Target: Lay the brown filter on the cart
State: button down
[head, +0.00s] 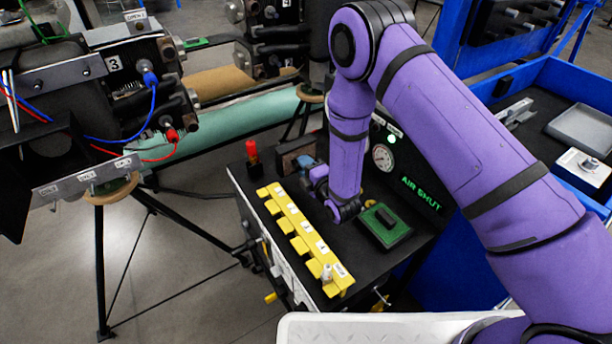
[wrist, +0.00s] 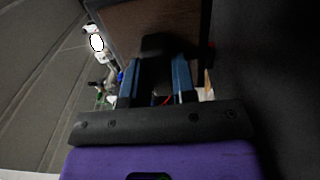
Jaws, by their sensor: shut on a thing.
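The brown filter (head: 297,156), a dark-framed block with a brown face, is at the back of the black-topped unit (head: 365,192) in the head view. My gripper (head: 312,170) reaches down beside it, partly hidden by my own wrist. In the wrist view, the filter's brown face (wrist: 180,28) fills the top middle, and the two blue fingers of my gripper (wrist: 155,75) are shut on a dark part of it. I cannot tell whether the filter touches the black top. The frames do not make clear which unit is the cart.
A green block (head: 383,227) lies right of my wrist on the black top. A yellow strip (head: 300,235) with labelled tabs runs along the left edge, near a red-topped post (head: 253,155). A blue-walled tray (head: 560,75) holding parts stands right. Turbine stands are left.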

jog(key=shift+f, duration=2)
jog(key=c, duration=0.9)
grip_release()
jog(key=shift+f, duration=0.15)
jog(key=shift+c, duration=0.2)
jog(key=shift+s+d, duration=0.2)
jog(key=shift+s, duration=0.05)
jog(key=v, duration=0.7)
jog(key=shift+r, duration=0.2)
